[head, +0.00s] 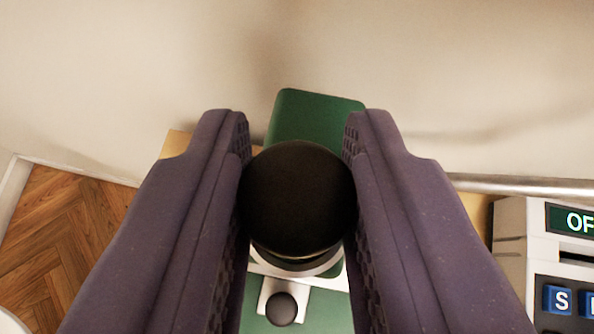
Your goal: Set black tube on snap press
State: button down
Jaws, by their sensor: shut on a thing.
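My gripper (298,160) is shut on the black tube (298,200), with a ridged finger pad against its left and right sides. The tube is seen end-on as a dark round shape, so its length is hidden. Behind and below it is the green snap press (315,112), with a whitish round part and a dark knob (283,308) at the bottom. The tube covers the middle of the press, and I cannot tell whether it touches the press or hangs above it.
A cream machine (510,222) with a dark display and blue keys stands at the right. A metal bar (525,185) runs behind it. A pale wall rises close behind the press. Herringbone wood floor (65,240) shows at the left.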

jog(key=shift+f+b, duration=0.6)
dwell(0.4)
jog(key=c, duration=1.1)
grip_release()
jog(key=p+v, duration=0.3)
jog(key=v, duration=0.8)
